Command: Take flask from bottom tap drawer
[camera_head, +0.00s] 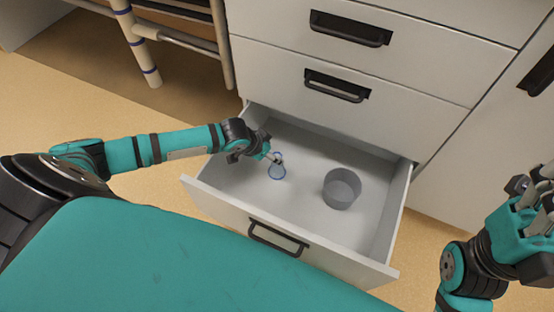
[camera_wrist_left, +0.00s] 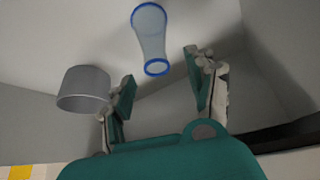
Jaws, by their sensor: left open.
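The flask (camera_head: 277,171), small, clear and blue-rimmed, stands in the open bottom drawer (camera_head: 225,196), left of a grey cylindrical container. In the left wrist view the flask (camera_wrist_left: 151,40) shows beyond the fingertips, roughly between the lines of the two fingers. My left gripper (camera_head: 269,156) reaches into the drawer from the left, close to the flask's neck. In the wrist view my left gripper (camera_wrist_left: 160,78) is open with nothing between its fingers. My right gripper (camera_head: 530,193) is at the right edge, outside the drawer; its jaw opening is unclear.
The grey container (camera_head: 342,188) stands in the drawer to the right of the flask; it also shows in the left wrist view (camera_wrist_left: 84,88). Closed drawers with black handles (camera_head: 337,86) rise behind. The drawer's side walls and front panel bound the space around my left gripper.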

